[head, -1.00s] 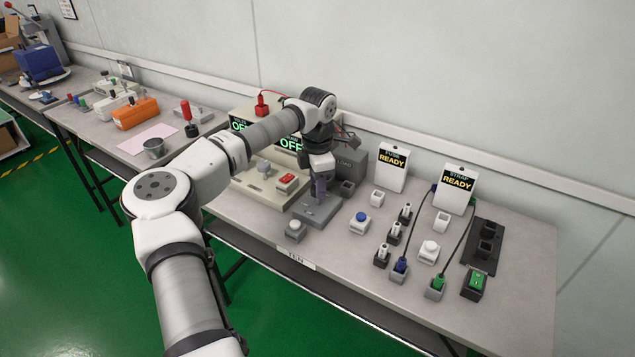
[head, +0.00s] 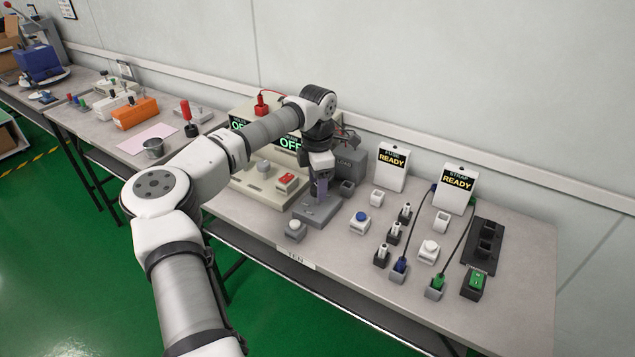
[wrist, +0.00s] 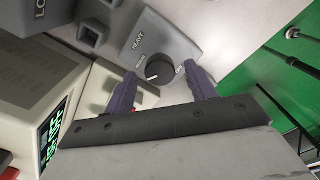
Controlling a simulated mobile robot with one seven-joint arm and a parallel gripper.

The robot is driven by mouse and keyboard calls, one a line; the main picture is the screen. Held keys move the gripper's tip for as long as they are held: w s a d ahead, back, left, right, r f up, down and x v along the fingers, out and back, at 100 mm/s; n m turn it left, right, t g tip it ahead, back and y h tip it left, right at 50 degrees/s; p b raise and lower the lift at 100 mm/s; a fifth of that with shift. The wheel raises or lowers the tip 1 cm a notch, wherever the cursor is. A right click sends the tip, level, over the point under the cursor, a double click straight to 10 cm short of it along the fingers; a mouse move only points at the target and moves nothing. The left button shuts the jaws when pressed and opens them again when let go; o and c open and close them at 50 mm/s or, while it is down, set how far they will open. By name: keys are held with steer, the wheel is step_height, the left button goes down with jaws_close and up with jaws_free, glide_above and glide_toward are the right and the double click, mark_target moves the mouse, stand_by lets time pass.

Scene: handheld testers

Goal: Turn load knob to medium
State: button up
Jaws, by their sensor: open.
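The load knob (wrist: 158,69) is a small dark round dial with a pale pointer mark. It sits on a grey sloped panel (wrist: 172,38) where the word HEAVY is readable; smaller labels beside the dial are hard to read. My gripper (wrist: 160,72) is open, with one purple-grey finger on each side of the knob. I cannot tell whether either finger touches it. In the head view my gripper (head: 319,188) points down over the grey panel (head: 313,213) and hides the knob.
A grey box (head: 347,163) marked LOAD stands just behind. Left is a beige unit (head: 262,190) with OFF displays and a red switch. Cables and READY signs stand farther right.

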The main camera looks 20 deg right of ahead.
step_height(320, 180, up, 13)
steer(key=b, duration=0.1)
steer(key=shift+r, duration=0.2)
stand_by(0.4)
